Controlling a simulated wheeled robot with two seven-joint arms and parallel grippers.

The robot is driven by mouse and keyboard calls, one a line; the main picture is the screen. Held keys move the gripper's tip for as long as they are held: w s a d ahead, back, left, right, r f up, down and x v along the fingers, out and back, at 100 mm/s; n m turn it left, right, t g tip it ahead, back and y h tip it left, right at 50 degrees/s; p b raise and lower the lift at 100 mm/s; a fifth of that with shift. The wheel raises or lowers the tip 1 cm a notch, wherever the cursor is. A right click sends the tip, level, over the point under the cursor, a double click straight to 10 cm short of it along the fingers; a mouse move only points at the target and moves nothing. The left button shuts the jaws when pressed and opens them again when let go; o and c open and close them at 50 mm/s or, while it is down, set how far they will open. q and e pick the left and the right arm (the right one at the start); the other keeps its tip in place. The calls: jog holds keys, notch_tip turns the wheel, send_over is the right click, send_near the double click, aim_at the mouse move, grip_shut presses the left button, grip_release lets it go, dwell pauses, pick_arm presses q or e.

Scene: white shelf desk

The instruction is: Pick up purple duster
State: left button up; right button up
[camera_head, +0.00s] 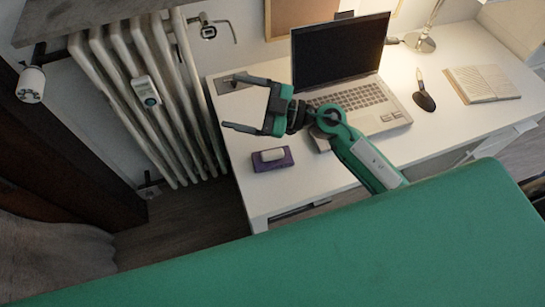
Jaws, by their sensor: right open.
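The purple duster (272,164) lies on the front left part of the white desk, with a white block-like piece on its top. My right gripper (232,102) comes in from the right over the desk and points left. Its two fingers are spread wide with nothing between them. In the picture it appears above and left of the duster, apart from it. The height of the gripper over the desk is hard to tell. My left gripper is not in the picture.
An open laptop (343,50) stands at the back behind my right arm. A dark mouse (424,101), an open book (482,83) and a lamp (420,42) are to the right. A white radiator (165,101) stands left of the white desk (317,175). The desk around the duster is bare.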

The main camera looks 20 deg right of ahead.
notch_tip(320, 180, down, 5)
jog(key=s+n+g+h, duration=0.1)
jog(key=n+g+h, duration=0.15)
jog(key=g, duration=0.25)
jog(key=m+g+h, duration=0.3)
jog(key=h, duration=0.8)
send_near(274, 152)
jog(key=x, duration=0.6)
jog(key=shift+w+d+p, duration=0.1)
jog(key=shift+d+p, duration=0.05)
jog(key=shift+p, duration=0.2)
jog(key=shift+a+f, duration=0.25)
jog(key=shift+f, duration=0.25)
jog(key=p+x, duration=0.1)
jog(key=x, duration=0.3)
jog(key=shift+a+f, duration=0.1)
jog(key=shift+f, duration=0.1)
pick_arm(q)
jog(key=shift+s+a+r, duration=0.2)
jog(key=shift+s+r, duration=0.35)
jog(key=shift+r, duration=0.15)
pick_arm(e)
jog(key=shift+c, duration=0.5)
jog(key=c, duration=1)
